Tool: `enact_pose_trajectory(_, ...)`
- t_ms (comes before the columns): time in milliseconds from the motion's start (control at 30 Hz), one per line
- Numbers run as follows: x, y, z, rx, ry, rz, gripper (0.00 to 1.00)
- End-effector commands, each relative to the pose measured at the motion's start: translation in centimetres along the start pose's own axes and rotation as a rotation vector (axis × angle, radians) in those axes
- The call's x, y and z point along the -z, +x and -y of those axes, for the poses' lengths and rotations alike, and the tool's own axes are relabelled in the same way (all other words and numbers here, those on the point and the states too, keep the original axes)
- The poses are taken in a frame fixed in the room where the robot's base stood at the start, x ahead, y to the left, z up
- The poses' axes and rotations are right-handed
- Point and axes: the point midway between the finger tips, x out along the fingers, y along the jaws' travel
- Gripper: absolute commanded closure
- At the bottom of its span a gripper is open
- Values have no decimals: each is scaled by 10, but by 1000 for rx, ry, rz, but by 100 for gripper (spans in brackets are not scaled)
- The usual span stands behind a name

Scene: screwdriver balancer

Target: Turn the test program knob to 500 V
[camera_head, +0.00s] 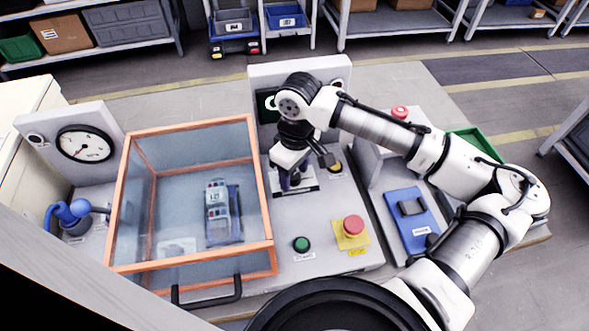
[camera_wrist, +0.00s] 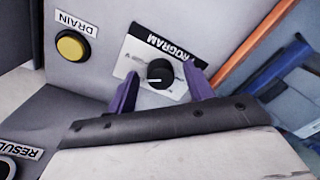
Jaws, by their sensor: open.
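The program knob (camera_wrist: 159,72) is black and round with a white pointer line, on a white plate (camera_wrist: 135,50) whose PROGRAM label appears upside down in the wrist view. The pointer line points left in that view; the voltage marks are too small to read. My gripper (camera_wrist: 163,75) is open, its purple fingers on either side of the knob. I cannot tell whether they touch it. In the head view my gripper (camera_head: 290,183) points down over the plate (camera_head: 307,186), and the knob is hidden.
The yellow DRAIN button (camera_wrist: 72,45) is close beside the plate. A green button (camera_head: 301,244) and a red stop button (camera_head: 353,226) sit nearer the panel's front. A clear box with an orange frame (camera_head: 262,200) stands to the left, holding a device (camera_head: 217,205).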

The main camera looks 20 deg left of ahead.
Motion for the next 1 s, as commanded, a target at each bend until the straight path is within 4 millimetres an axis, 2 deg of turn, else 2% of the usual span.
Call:
enact_pose_trajectory(67, 0, 0, 0, 0, 0, 0, 50)
enact_pose_trajectory(400, 0, 0, 0, 0, 0, 0, 93)
enact_pose_trajectory(667, 0, -1, 0, 1, 34, -2, 93)
enact_pose_trajectory(1000, 0, -2, 1, 4, 238, -13, 93)
